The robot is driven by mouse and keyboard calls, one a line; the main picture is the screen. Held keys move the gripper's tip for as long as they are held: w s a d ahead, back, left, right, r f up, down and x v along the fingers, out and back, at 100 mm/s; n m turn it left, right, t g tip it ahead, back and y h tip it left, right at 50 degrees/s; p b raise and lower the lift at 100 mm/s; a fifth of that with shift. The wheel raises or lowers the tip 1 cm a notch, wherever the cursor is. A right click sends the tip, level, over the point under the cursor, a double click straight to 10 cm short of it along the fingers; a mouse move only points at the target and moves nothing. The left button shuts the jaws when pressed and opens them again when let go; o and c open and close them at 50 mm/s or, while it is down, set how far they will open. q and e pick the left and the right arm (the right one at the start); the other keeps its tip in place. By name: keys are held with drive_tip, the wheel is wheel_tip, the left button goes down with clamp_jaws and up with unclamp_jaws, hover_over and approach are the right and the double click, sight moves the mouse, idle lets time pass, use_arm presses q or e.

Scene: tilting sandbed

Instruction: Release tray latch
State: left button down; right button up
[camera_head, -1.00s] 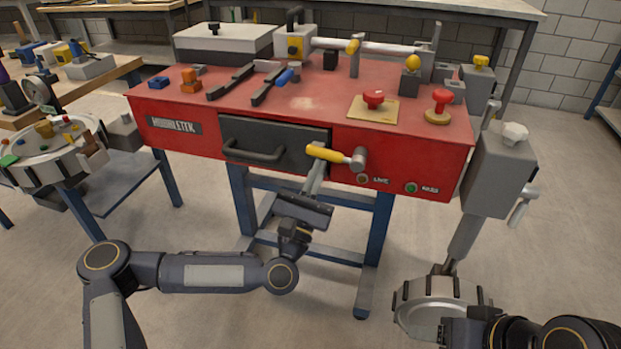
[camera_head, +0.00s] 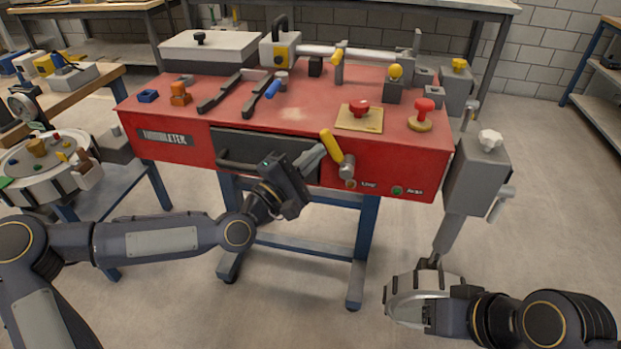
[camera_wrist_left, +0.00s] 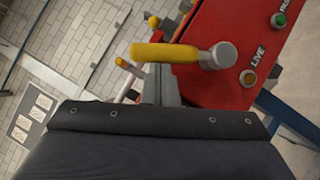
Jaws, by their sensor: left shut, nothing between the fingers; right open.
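The latch lever has a yellow grip (camera_head: 331,146) on a grey metal pivot (camera_head: 347,167) on the red bench's front; the grip slants up and to the left. My left gripper (camera_head: 314,158) is shut and empty, its fingertips close against the left side of the lever; contact is unclear. In the left wrist view, the yellow grip (camera_wrist_left: 165,53) lies across just beyond the grey fingertips (camera_wrist_left: 160,85). The dark tray front (camera_head: 228,140) with its bar handle is left of the lever, partly behind my left gripper. My right gripper (camera_head: 432,316) is open at the lower right, by a ribbed round part.
The red bench top (camera_head: 300,115) carries a red mushroom knob (camera_head: 359,107) on a yellow plate and another red knob (camera_head: 425,107). A grey box (camera_head: 476,175) on a post stands at the right.

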sight(330, 149)
use_arm(q)
drive_tip(key=m+p, duration=0.1)
drive_tip(key=d+r+m+g, duration=0.1)
drive_tip(key=r+m+g+p, duration=0.1)
drive_tip(key=shift+s+d+r+m+y+p, duration=0.15)
drive_tip(key=shift+s+d+m+y+p, duration=0.15)
drive_tip(key=shift+d, duration=0.05)
drive_tip(key=shift+s+d+r+m+g+y+p, duration=0.15)
drive_tip(key=shift+d+m+y+p, duration=0.1)
drive_tip(key=shift+d+m+p, duration=0.2)
drive_tip(key=shift+s+d+r+m+g+y+p, duration=0.15)
drive_tip(key=shift+d+m+y+p, duration=0.15)
drive_tip(key=shift+m, duration=0.25)
use_arm(e)
drive_tip(key=shift+r, duration=2.45)
use_arm(q)
drive_tip(key=shift+w+a+f, duration=0.1)
drive_tip(key=shift+f, duration=0.05)
use_arm(e)
drive_tip(key=shift+a, duration=0.1)
